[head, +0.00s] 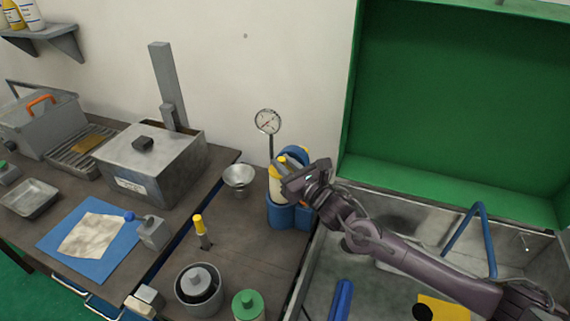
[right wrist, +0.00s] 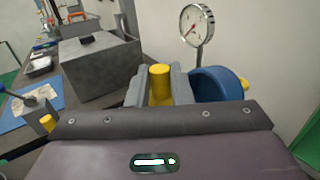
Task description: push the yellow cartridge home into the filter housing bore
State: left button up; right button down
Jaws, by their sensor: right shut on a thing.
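My right gripper (head: 281,167) reaches in from the right, and its fingers are shut on the yellow cartridge (right wrist: 160,84). In the right wrist view the cartridge stands between the two grey fingers, with its round yellow top showing. In the head view a bit of its yellow top (head: 281,159) shows beside the fingers. A blue housing (head: 290,217) stands on the bench directly below the gripper, and a blue ring-shaped part (right wrist: 217,84) is beside the fingers. The bore and the cartridge's lower end are hidden, so its depth cannot be told. My left gripper is not in view.
A dial gauge (head: 267,122) on a post stands behind the housing. A metal funnel (head: 239,176), a yellow-handled tool (head: 200,229), a grey pot (head: 199,290) and a green-topped jar (head: 249,305) are nearby.

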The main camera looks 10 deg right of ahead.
jog(key=shift+f+b, duration=3.65)
jog(key=shift+f, duration=0.45)
jog(key=shift+r, duration=0.1)
jog(key=shift+r+p, duration=0.3)
jog(key=shift+p, duration=0.1)
jog(key=shift+r+p, duration=2.4)
jog(key=shift+r, duration=1.4)
jog(key=shift+b, duration=0.65)
